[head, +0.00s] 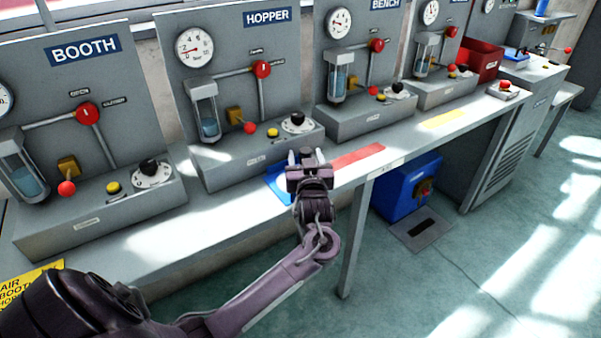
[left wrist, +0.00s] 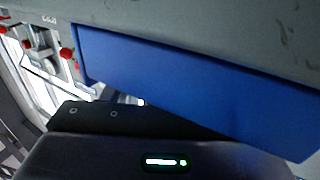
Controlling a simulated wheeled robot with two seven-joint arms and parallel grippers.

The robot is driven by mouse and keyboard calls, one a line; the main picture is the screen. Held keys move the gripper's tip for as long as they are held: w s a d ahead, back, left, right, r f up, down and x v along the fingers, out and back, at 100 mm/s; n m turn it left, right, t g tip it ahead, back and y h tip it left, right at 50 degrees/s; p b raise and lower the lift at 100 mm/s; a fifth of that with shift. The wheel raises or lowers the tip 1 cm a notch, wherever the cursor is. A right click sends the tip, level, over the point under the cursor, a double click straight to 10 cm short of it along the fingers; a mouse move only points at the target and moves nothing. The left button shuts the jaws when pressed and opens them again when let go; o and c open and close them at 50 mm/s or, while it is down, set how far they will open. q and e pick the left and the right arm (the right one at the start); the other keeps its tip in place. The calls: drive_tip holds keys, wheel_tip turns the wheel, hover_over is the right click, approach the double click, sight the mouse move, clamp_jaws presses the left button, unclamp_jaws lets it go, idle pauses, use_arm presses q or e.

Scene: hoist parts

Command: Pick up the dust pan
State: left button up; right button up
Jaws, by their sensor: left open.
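I cannot clearly make out a dust pan in either view. My left gripper (head: 306,157) is over the front of the bench, below the HOPPER panel. Its two fingers point up the picture, apart, with nothing seen between them. A flat blue patch (head: 277,186) on the bench top lies beside and partly behind the gripper. In the left wrist view a broad blue surface (left wrist: 200,85) fills much of the picture close by; the dark gripper housing covers the bottom. My right gripper is not in view.
The long grey bench (head: 225,215) carries gauge panels with red-knobbed levers, including BOOTH (head: 55,95) and HOPPER (head: 225,60). A red patch (head: 358,157) and a yellow patch (head: 443,119) mark its top. A blue box (head: 398,190) stands underneath. Open floor (head: 440,285) lies front right.

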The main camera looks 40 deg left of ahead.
use_arm(q)
drive_tip(key=c, duration=1.1)
drive_tip(key=shift+r+p, duration=0.6)
drive_tip(key=shift+r, duration=9.4)
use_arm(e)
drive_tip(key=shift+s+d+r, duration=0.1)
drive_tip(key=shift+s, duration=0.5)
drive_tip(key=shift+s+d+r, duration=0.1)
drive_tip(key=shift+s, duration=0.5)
